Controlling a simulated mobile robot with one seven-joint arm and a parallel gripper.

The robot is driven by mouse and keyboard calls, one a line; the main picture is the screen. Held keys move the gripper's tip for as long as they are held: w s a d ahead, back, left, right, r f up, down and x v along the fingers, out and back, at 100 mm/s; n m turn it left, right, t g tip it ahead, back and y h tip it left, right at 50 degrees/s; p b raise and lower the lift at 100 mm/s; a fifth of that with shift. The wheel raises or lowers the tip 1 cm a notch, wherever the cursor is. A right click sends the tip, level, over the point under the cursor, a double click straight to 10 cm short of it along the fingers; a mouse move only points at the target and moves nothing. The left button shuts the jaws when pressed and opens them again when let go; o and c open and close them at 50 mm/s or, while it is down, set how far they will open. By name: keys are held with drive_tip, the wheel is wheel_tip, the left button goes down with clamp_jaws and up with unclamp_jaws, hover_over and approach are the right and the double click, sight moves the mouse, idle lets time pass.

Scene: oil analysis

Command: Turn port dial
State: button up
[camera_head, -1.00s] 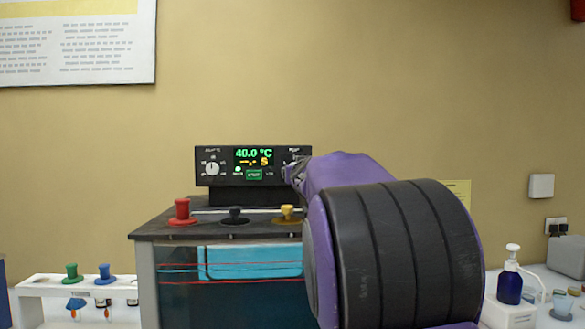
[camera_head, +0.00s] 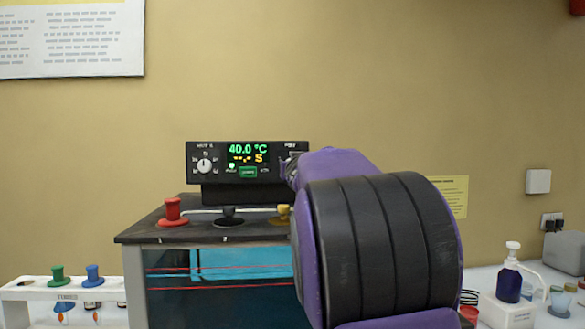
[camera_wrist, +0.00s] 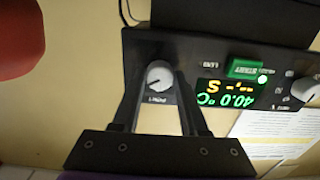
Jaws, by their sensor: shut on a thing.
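The control panel (camera_head: 217,180) is a black box with a lit display (camera_head: 247,154) reading 40.0 °C in green and dashes with an S in yellow. The port dial (camera_wrist: 158,77) is a round light knob at one end of the panel, seen upside down in the wrist view. My gripper (camera_wrist: 159,74) has its two dark fingers on either side of this dial and is shut on it. In the head view my arm hides most of the dial and gripper. A second white dial (camera_head: 204,166) is at the panel's left end.
The panel stands on a dark-topped bath (camera_head: 150,238) with red (camera_head: 172,210), black (camera_head: 229,214) and yellow (camera_head: 283,213) stoppers. A white rack (camera_head: 25,291) is at left. A blue bottle (camera_head: 509,285) stands at right. A red object (camera_wrist: 18,40) is close in the wrist view.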

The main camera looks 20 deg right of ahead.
clamp_jaws()
drive_tip(key=shift+n, duration=0.4)
drive_tip(key=n, duration=0.7)
drive_tip(key=n+b, duration=0.1)
drive_tip(key=n, duration=1.5)
drive_tip(key=shift+r+b, duration=0.25)
drive_tip(key=shift+b, duration=0.1)
drive_tip(key=o, duration=0.7)
unclamp_jaws()
